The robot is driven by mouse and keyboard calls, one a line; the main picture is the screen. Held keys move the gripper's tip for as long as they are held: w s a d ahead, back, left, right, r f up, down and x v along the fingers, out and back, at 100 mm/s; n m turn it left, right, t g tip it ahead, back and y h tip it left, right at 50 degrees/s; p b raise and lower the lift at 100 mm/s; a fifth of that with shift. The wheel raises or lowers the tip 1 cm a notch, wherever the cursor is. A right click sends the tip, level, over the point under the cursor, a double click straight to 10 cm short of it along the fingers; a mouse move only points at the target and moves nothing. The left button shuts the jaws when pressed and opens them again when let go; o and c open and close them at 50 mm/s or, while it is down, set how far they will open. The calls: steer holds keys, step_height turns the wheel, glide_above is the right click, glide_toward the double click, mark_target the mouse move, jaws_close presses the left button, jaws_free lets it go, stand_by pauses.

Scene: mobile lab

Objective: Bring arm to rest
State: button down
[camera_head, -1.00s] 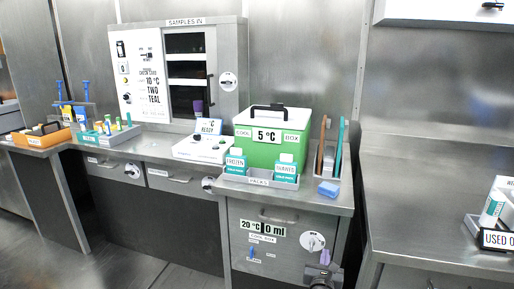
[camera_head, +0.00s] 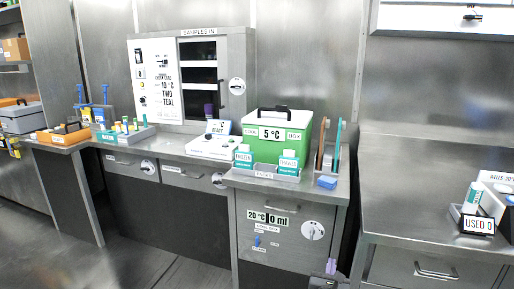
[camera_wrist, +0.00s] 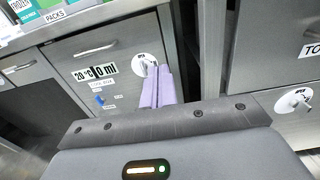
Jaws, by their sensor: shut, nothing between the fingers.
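My gripper (camera_head: 331,266) shows only at the bottom edge of the head view, low in front of the counter's cabinet. In the wrist view its two pale purple fingers (camera_wrist: 157,88) lie side by side, shut with nothing between them. Behind them is a cabinet door marked "20 °C 0 ml" (camera_wrist: 95,73) with a white round dial (camera_wrist: 146,64). The fingertips overlap the dial's lower part in the picture; I cannot tell how far apart they are. Most of my arm is out of view.
A green cool box (camera_head: 277,148) stands on the counter above the cabinet, with a bottle rack (camera_head: 263,172) before it. At right is a lower bench (camera_head: 415,190) with a "USED 0" holder (camera_head: 478,224). Open floor (camera_head: 150,265) lies at the lower left.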

steer(key=s+d+f+m+g+h, duration=0.3)
steer(key=s+d+f+m+g, duration=0.6)
steer(key=m, duration=0.6)
steer(key=s+a+m+g+y, duration=0.45)
steer(key=s+a+m, duration=0.4)
steer(key=m, duration=0.25)
steer(key=s+a+r+m+y, duration=0.25)
steer(key=s+a+r, duration=0.2)
steer(key=r, duration=0.35)
steer(key=s+a+r+m+y, duration=0.2)
steer(key=s+a+r+m, duration=0.25)
steer(key=r, duration=0.25)
step_height(320, 180, up, 30)
steer(key=p, duration=3)
steer(key=shift+s+d+n+g+p, duration=0.2)
steer(key=shift+d+n+g+p, duration=0.15)
steer(key=shift+d+n+g, duration=0.1)
